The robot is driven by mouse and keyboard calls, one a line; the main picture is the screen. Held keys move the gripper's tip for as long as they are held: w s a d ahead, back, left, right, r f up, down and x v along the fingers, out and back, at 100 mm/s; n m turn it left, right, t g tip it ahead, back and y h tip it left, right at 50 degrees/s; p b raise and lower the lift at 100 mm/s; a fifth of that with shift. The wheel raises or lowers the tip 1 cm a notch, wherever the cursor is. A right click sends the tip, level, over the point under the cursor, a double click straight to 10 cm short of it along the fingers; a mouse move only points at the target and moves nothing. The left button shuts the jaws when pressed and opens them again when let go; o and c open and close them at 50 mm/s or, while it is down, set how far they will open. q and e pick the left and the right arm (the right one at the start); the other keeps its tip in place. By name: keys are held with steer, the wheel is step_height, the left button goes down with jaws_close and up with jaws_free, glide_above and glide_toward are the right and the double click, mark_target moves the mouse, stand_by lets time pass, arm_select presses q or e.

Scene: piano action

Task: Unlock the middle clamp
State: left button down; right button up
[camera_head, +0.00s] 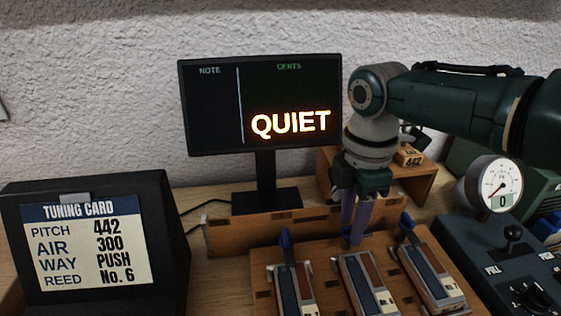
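Three reed clamps sit side by side on a wooden board. The left clamp (292,285) and the right clamp (430,275) each have a blue lever standing up at the far end. The middle clamp (367,283) is between them; its lever is hidden at its far end, where my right gripper (355,238) is. The gripper points down with its two purple fingers close together at that end. Whether they touch or hold the lever I cannot tell. My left gripper is out of view.
A monitor (258,105) reading QUIET stands behind. A tuning card stand (92,245) is at the left. A round gauge (494,184) and a dark control panel (505,255) with a small lever are at the right. A wooden shelf (420,185) stands behind the gripper.

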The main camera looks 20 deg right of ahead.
steer(key=shift+o, duration=1.1)
step_height(320, 180, up, 10)
steer(key=p, duration=0.2)
steer(key=shift+p, duration=0.3)
